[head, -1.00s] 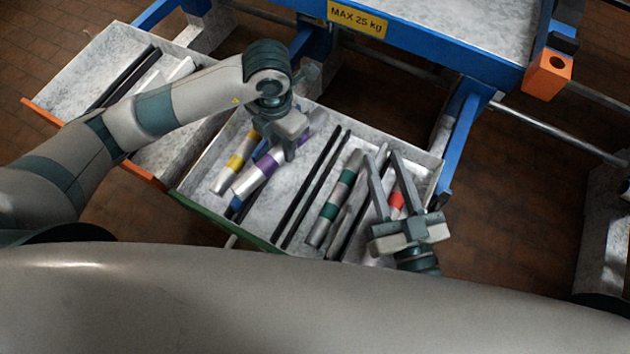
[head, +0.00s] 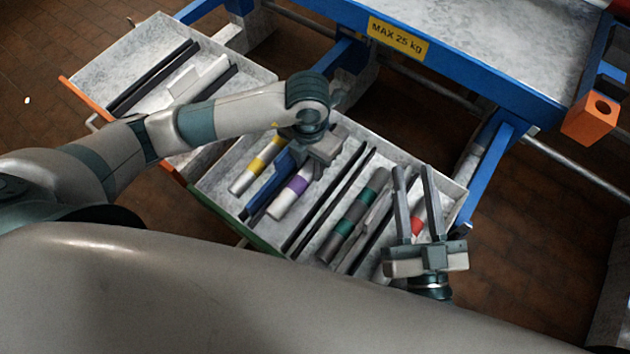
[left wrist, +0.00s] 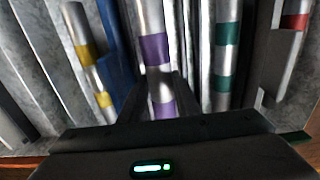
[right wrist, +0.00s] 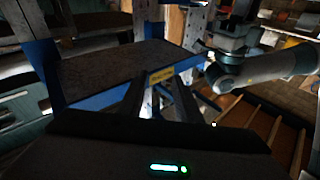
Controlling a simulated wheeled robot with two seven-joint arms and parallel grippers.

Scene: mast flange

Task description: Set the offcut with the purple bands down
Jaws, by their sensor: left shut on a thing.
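The offcut with the purple bands (head: 289,198) is a light metal tube in the green-fronted drawer area. It also shows in the left wrist view (left wrist: 156,80), running away between the fingers. My left gripper (head: 309,165) is shut on it and covers its far part in the head view. In the left wrist view the left gripper's fingers (left wrist: 155,100) close around the tube near its bands. Whether the tube touches the drawer floor I cannot tell. My right gripper (head: 415,185) is open and empty over the drawer's right part.
The green-fronted drawer (head: 235,222) also holds a yellow-banded tube (head: 256,166), a blue piece (head: 268,188), dark bars, a green-banded tube (head: 352,215) and a red-banded one (head: 417,224). An orange-fronted drawer (head: 120,65) lies left. A blue-framed bench (head: 470,75) stands behind.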

